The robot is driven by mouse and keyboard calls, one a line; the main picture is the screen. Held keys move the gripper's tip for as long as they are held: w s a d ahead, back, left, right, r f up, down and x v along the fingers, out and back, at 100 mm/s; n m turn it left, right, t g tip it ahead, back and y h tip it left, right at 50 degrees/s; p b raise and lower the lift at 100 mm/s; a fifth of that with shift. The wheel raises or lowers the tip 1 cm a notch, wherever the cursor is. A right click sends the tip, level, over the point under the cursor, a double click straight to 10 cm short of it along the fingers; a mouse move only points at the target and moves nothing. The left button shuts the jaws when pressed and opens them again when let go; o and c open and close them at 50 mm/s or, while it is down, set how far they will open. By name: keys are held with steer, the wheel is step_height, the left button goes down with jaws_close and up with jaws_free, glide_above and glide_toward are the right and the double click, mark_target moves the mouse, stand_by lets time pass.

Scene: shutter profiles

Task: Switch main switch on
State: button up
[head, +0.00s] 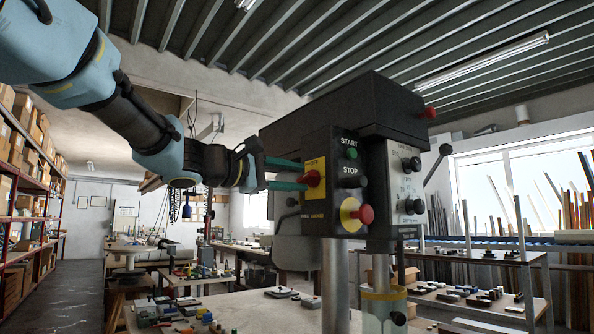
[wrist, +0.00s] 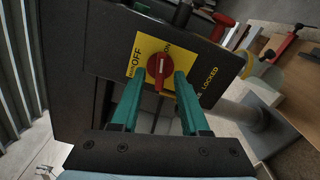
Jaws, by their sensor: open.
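The main switch is a red rotary knob (wrist: 158,68) on a yellow plate marked OFF at left and ON at right in the wrist view. In the head view the knob (head: 313,178) sits on the side of the black control box (head: 321,140). My gripper (wrist: 160,74) is open, its two green fingers one on each side of the knob. In the head view my gripper (head: 303,176) reaches the knob from the left. I cannot tell whether the fingers touch it, nor which label the knob points to.
The front of the box has a green START button (head: 351,153), a black STOP button (head: 352,182) and a red mushroom button (head: 364,214) on yellow. A metal column (head: 335,285) stands below. Cluttered workbenches (head: 245,312) and shelves (head: 30,205) lie behind.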

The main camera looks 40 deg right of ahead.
steer(key=shift+d, duration=0.45)
steer(key=shift+c, duration=0.2)
jaws_close()
